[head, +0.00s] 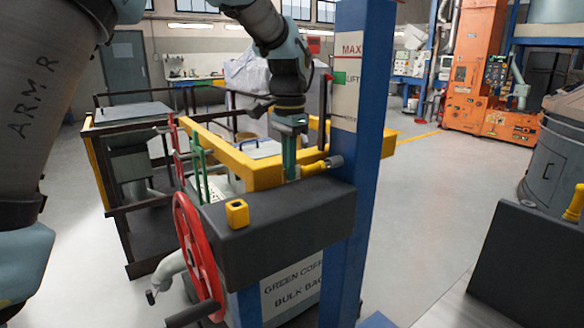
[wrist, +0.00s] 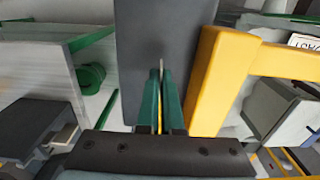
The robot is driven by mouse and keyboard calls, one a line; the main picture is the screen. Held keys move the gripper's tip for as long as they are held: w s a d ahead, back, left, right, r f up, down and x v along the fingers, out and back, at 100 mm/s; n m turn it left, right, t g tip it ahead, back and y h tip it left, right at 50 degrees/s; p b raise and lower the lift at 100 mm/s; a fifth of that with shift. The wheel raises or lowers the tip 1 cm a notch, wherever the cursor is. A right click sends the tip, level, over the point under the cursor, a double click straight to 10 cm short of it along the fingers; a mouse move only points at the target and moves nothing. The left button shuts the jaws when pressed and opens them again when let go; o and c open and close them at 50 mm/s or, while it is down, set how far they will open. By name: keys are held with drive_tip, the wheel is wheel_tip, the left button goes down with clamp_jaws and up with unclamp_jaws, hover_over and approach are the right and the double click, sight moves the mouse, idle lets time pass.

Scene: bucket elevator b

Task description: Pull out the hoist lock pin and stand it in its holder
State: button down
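A yellow pin-like piece (head: 316,167) with a grey knob at its right end sticks out sideways by the blue post, above the dark box; I take it for the lock pin. A small yellow block (head: 237,213) with a dark opening on top sits on the dark box and looks like the holder. My gripper (head: 291,176) points down beside the yellow bar, just left of the pin in the picture.
The yellow bar (head: 262,174) runs close beside my gripper. The blue post (head: 361,110) stands right of it. A red handwheel (head: 197,255) is on the box's left side, and green levers (head: 200,165) stand behind the box. Open floor lies to the right.

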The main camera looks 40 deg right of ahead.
drive_tip(key=shift+w+a+b, duration=0.1)
drive_tip(key=shift+a+b, duration=0.55)
drive_tip(key=shift+a, duration=1.7)
drive_tip(key=shift+w+a+b, duration=0.15)
drive_tip(key=shift+a+b, duration=0.2)
drive_tip(key=shift+a, duration=1.65)
drive_tip(key=shift+r, duration=0.1)
